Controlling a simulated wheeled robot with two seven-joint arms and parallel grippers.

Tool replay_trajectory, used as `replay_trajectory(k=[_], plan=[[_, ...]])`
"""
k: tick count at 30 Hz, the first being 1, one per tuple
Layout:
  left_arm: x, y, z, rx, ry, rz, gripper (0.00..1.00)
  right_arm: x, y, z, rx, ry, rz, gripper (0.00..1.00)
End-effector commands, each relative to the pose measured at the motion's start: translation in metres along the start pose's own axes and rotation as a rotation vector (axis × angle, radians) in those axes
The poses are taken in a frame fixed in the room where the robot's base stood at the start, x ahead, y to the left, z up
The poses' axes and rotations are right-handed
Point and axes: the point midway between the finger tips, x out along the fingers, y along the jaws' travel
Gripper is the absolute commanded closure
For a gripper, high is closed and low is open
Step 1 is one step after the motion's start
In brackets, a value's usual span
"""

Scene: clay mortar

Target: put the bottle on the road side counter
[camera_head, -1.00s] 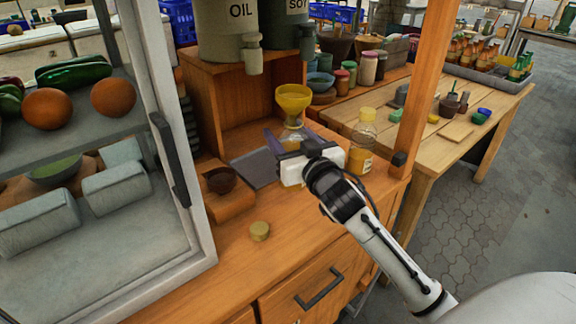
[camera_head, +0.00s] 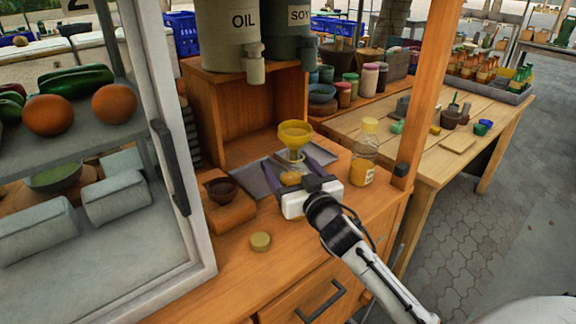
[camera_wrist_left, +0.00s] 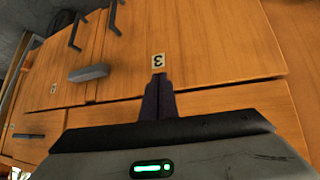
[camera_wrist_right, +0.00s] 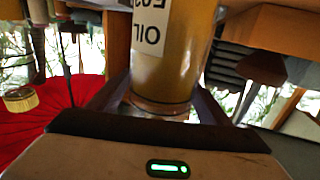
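A clear glass bottle (camera_head: 293,157) with a yellow funnel (camera_head: 295,133) on top is between the fingers of my right gripper (camera_head: 292,163). The gripper appears shut on it; whether its base touches the wooden counter (camera_head: 225,265) is hidden. In the right wrist view an amber bottle body (camera_wrist_right: 172,70) with an upside-down OIL label fills the space between the fingers. A second bottle (camera_head: 364,160), yellow-capped, stands upright on the counter to the right. My left gripper (camera_wrist_left: 158,88) is shut and empty, facing wooden drawers; it is outside the head view.
A grey tray (camera_head: 250,180) lies behind the gripper. A dark bowl on a wood block (camera_head: 228,208) and a round yellowish lid (camera_head: 260,241) sit on the left. A wooden post (camera_head: 424,90) stands at right, before a cluttered table (camera_head: 475,165). The counter's front is mostly clear.

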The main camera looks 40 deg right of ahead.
Motion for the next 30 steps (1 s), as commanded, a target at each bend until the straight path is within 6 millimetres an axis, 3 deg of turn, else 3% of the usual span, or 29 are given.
replay_trajectory(k=[11, 24, 30], plan=[[-0.001, 0.000, -0.001, -0.002, 0.000, 0.000, 1.00, -0.005, 0.000, -0.001, 0.000, -0.003, 0.000, 0.28], [0.001, 0.000, 0.006, -0.003, -0.008, -0.001, 1.00, -0.092, 0.000, -0.001, 0.001, -0.004, 0.001, 0.28], [0.002, 0.000, 0.006, -0.002, -0.006, -0.001, 1.00, -0.115, 0.000, -0.002, 0.000, -0.002, 0.000, 0.28]])
